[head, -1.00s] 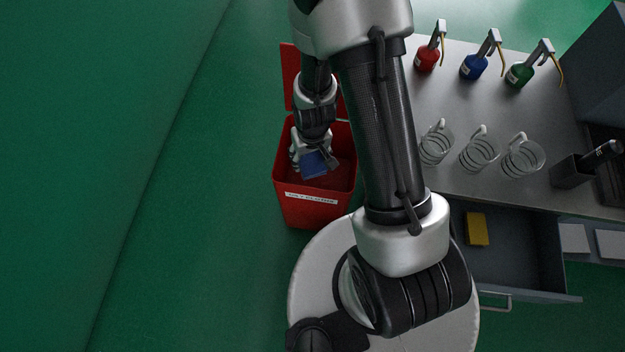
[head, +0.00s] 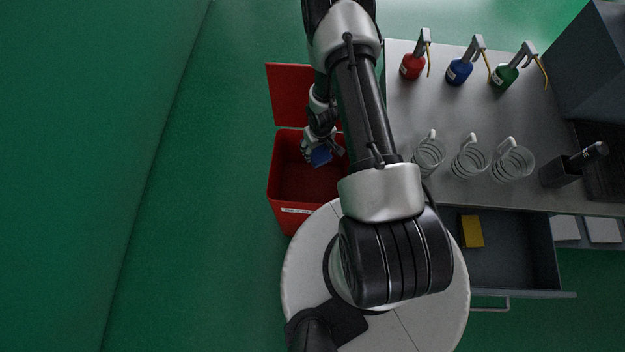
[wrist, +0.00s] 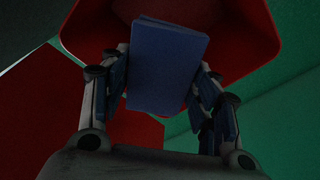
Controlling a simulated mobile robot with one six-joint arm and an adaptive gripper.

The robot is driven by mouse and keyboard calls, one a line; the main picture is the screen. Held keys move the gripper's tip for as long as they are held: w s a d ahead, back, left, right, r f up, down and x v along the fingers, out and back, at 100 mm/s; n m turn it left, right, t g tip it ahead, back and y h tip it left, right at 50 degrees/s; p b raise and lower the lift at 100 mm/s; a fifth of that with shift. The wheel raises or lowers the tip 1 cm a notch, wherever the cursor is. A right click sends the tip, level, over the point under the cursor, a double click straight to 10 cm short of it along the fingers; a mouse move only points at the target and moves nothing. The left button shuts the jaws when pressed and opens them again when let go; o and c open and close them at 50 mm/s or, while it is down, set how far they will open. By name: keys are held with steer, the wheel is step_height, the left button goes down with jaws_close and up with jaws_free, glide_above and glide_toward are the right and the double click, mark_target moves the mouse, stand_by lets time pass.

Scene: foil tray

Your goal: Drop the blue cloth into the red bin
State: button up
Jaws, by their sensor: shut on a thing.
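The blue cloth (head: 320,157) is a small folded block held at the end of my arm. In the wrist view the cloth (wrist: 168,65) stands between the fingers of my gripper (wrist: 165,95), which is shut on it. In the head view my gripper (head: 322,150) is over the opening of the red bin (head: 282,192), towards its back right part. The bin's lid stands open at the back. The bin's red rim and wall (wrist: 245,45) also show behind the cloth in the wrist view. How far the cloth is above the bin floor I cannot tell.
A grey bench (head: 432,100) to the right holds red, blue and green bottles and several clear jugs. Below it an open drawer (head: 515,250) holds a yellow block (head: 471,231). The green floor left of the bin is clear.

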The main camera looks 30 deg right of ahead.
step_height(320, 180, down, 4)
steer(key=b, duration=0.3)
steer(key=shift+w+f, duration=0.1)
steer(key=shift+f, duration=0.15)
steer(key=o, duration=1.3)
steer(key=shift+s+r, duration=0.15)
steer(key=shift+r, duration=1.1)
steer(key=shift+s+r, duration=0.2)
steer(key=shift+r, duration=1.05)
steer(key=shift+s+r, duration=0.15)
steer(key=shift+r, duration=1.1)
